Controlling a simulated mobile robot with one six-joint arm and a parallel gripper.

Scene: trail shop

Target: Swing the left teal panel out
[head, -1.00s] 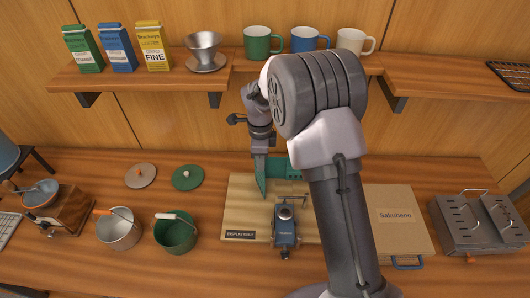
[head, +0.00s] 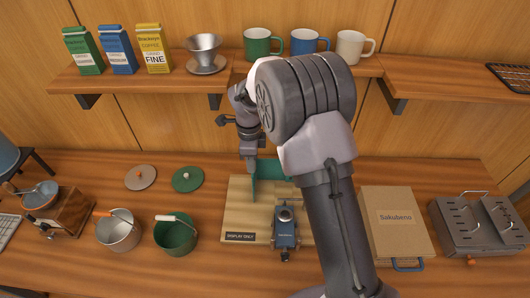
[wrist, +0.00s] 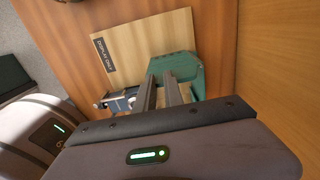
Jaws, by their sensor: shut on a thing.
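The teal windscreen (head: 274,169) stands at the back of a wooden board (head: 238,213), behind a small blue-grey stove (head: 285,228). Its left panel (head: 253,187) stands upright at the windscreen's left end and points toward the front of the board. My gripper (head: 250,170) comes down from above and is shut on this left panel near its upper edge. In the wrist view my two fingers (wrist: 161,78) lie close together over the teal windscreen (wrist: 188,68). They hide the pinched part. My arm hides the windscreen's right side in the head view.
A green pot (head: 176,235) and a green lid (head: 187,179) are left of the board. A Sakubena box (head: 396,205) and a metal grill (head: 478,226) are to the right. A shelf (head: 230,83) with mugs and coffee bags hangs above, behind my arm.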

